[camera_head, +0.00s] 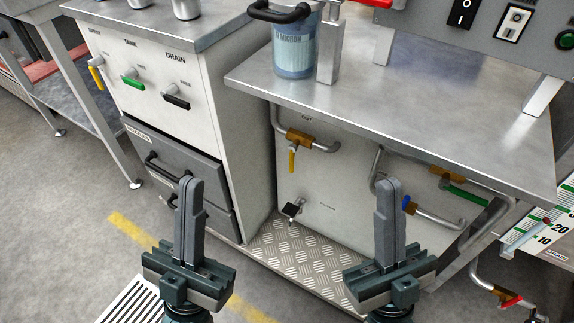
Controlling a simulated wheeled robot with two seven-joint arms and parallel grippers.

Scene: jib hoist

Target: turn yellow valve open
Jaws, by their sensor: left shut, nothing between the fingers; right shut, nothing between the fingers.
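Two valves have yellow handles. One yellow handle (96,77) is on the white cabinet's front panel at the upper left, slanting downward. The other yellow handle (292,159) hangs straight down from a brass valve body (299,138) on a pipe under the steel table. My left gripper (188,182) is shut and empty in front of the grey drawers, below and apart from both handles. My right gripper (388,184) is shut and empty in front of the under-table pipes, to the right of the hanging yellow handle and apart from it.
Green (133,82) and black (176,101) handles share the cabinet panel. A green-handled valve (463,193) and a blue-knobbed pipe (408,205) are under the table. The steel tabletop (420,90) overhangs them. A small black pedal-like part (291,209) is above the tread plate (290,252).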

